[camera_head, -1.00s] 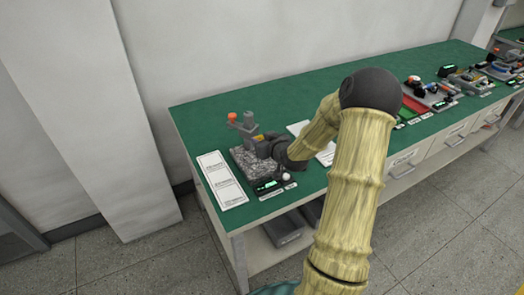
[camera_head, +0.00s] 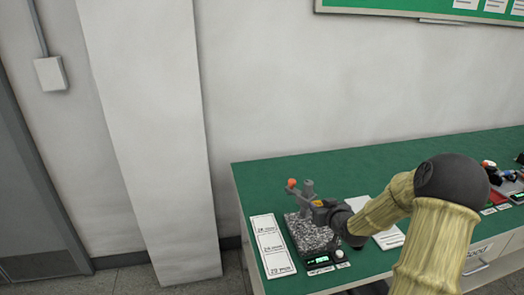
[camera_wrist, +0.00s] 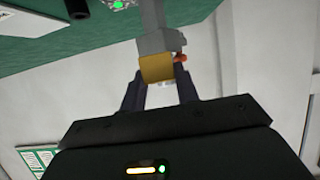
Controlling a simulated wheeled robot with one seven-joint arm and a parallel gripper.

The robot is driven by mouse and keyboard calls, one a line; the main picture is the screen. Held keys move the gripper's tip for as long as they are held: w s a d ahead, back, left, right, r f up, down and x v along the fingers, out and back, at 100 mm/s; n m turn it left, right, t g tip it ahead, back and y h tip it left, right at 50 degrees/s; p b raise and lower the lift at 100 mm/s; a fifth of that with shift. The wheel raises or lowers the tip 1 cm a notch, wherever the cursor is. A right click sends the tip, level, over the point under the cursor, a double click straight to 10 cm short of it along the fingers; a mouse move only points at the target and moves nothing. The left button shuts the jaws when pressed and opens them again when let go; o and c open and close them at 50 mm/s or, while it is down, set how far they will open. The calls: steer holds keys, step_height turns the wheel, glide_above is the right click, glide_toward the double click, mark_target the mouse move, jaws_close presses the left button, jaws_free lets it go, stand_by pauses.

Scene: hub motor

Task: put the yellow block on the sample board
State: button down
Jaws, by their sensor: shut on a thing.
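The yellow block (camera_wrist: 157,68) sits between the two dark fingers of my gripper (camera_wrist: 160,84) in the wrist view, and the gripper is shut on it. A grey part of a gauge stand (camera_wrist: 158,42) is right against or just beyond the block; I cannot tell whether they touch. In the head view only a small bit of the yellow block (camera_head: 318,203) shows, beside the grey upright of the stand, with my gripper (camera_head: 328,210) coming from the right. The sample board (camera_head: 270,246) is a white card with several printed millimetre fields, lying left of the stand.
The stand has a speckled stone base (camera_head: 309,237) and an orange knob (camera_head: 291,183). A small lit display (camera_head: 319,261) is at its front. A white sheet (camera_head: 388,238) lies right of it, partly behind my arm. Other devices are at the far right; the green table behind is clear.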

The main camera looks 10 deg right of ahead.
steer(key=s+a+f+p, duration=0.2)
steer(key=a+f+p, duration=0.1)
steer(key=a, duration=0.3)
steer(key=s+a+f+p, duration=0.3)
steer(key=a+f, duration=0.1)
steer(key=a, duration=0.2)
steer(key=s+a+f+p, duration=0.2)
steer(key=a+f+p, duration=0.1)
steer(key=a, duration=0.2)
steer(key=shift+s+a+f, duration=0.35)
steer(key=shift+a, duration=0.05)
steer(key=shift+w+d, duration=0.1)
steer(key=shift+w, duration=0.05)
steer(key=shift+w+d+r, duration=0.1)
steer(key=shift+w+d, duration=0.05)
steer(key=shift+w, duration=0.1)
steer(key=w+d+r+b, duration=0.2)
steer(key=d+r+b, duration=0.1)
steer(key=d, duration=0.2)
steer(key=w+d+r+b, duration=0.2)
steer(key=d+r+b, duration=0.1)
steer(key=d, duration=0.3)
steer(key=w+d+r+b, duration=0.3)
steer(key=d+r, duration=0.1)
steer(key=d, duration=0.2)
steer(key=shift+d+r, duration=0.2)
steer(key=shift+r, duration=0.15)
